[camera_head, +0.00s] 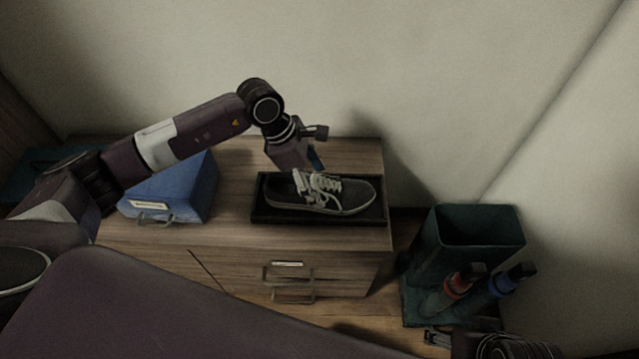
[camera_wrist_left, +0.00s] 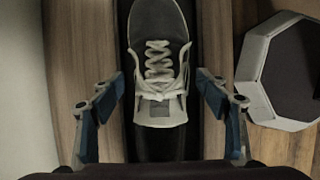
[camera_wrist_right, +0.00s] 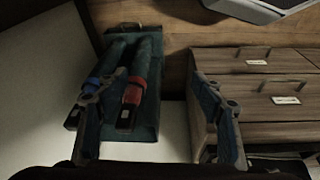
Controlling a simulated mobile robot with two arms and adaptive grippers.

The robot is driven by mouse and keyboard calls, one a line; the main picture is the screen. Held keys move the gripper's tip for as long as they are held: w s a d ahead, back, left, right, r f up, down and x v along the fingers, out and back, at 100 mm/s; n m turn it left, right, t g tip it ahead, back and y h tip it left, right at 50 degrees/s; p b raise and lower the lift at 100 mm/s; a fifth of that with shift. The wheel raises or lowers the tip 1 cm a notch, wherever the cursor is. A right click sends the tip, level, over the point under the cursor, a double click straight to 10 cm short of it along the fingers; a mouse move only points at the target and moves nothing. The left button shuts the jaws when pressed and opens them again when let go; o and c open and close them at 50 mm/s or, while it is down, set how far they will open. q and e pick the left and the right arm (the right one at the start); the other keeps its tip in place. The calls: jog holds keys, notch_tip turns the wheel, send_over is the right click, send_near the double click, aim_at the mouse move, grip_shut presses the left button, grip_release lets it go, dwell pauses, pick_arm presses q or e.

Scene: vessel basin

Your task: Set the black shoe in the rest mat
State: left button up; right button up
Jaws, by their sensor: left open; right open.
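The black shoe (camera_head: 345,196) with white laces and a pale sole lies upright in the rest mat (camera_head: 262,211), a black rimmed tray on the wooden cabinet top, toe to the right. My left gripper (camera_head: 306,162) is over the heel end of the shoe. In the left wrist view its open fingers (camera_wrist_left: 162,80) stand apart on both sides of the shoe (camera_wrist_left: 158,28), with clear gaps. The mat (camera_wrist_left: 211,135) shows beneath. My right gripper (camera_wrist_right: 157,85) is open and empty, away from the shoe, facing the bottles and the cabinet side.
A blue case (camera_head: 178,190) with a handle stands left of the mat on the cabinet (camera_head: 230,230). A dark teal bin (camera_head: 465,240) stands right of the cabinet, with a red-banded bottle (camera_head: 458,284) and a blue-banded bottle (camera_head: 505,283) in front. Cabinet top behind the mat is clear.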

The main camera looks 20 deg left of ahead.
pick_arm(q)
jog(key=shift+v, duration=1.25)
jog(key=p+v, duration=0.1)
jog(key=v, duration=0.6)
jog(key=shift+s+a+r, duration=0.1)
jog(key=shift+a+r, duration=0.05)
jog(key=shift+r, duration=0.15)
pick_arm(e)
jog(key=x, duration=0.4)
jog(key=shift+f, duration=0.2)
jog(key=shift+a, duration=0.1)
